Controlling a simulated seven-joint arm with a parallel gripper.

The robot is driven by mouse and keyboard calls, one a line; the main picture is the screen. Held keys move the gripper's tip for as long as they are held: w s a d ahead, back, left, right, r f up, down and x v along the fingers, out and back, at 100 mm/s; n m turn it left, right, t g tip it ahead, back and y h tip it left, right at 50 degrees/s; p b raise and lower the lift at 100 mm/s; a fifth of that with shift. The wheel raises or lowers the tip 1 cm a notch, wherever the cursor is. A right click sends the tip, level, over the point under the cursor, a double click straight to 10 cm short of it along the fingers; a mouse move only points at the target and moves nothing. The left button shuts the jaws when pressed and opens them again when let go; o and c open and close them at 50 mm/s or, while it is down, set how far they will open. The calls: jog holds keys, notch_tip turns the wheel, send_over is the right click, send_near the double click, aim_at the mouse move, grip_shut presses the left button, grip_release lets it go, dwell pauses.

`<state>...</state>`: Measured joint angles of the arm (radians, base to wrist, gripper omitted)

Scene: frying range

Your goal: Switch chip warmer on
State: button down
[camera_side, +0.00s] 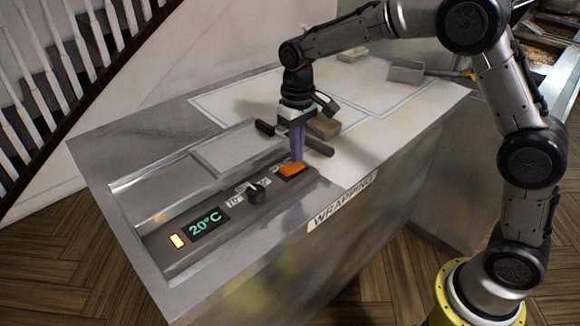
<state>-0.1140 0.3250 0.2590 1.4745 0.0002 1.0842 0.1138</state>
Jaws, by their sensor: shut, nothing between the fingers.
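The chip warmer is a metal panel set into the left part of the counter. A label beside the switch is partly hidden by the fingers.
A "WRAPPING" label (341,200) marks the counter's front edge. A grey tray (406,71) and a small box (352,55) stand at the back. A brownish block (324,126) lies just behind my gripper. A white stair railing (45,75) is at the left.

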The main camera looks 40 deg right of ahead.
notch_tip(320, 180, up, 6)
dwell(0.7)
notch_tip(320, 180, up, 8)
jog(key=t, duration=0.2)
send_over(300, 164)
jog(key=s+d, duration=0.1)
jog(key=s, duration=0.3)
jog(key=s+d+r+t, duration=0.2)
jog(key=s+r, duration=0.2)
jog(key=s, duration=0.6)
jog(key=s+d+f+t, duration=0.1)
jog(key=s+f, duration=0.8)
jog(key=s, duration=0.5)
jog(key=shift+s+d+t, duration=0.2)
jog(key=shift+d+t, duration=0.05)
jog(key=shift+t, duration=0.05)
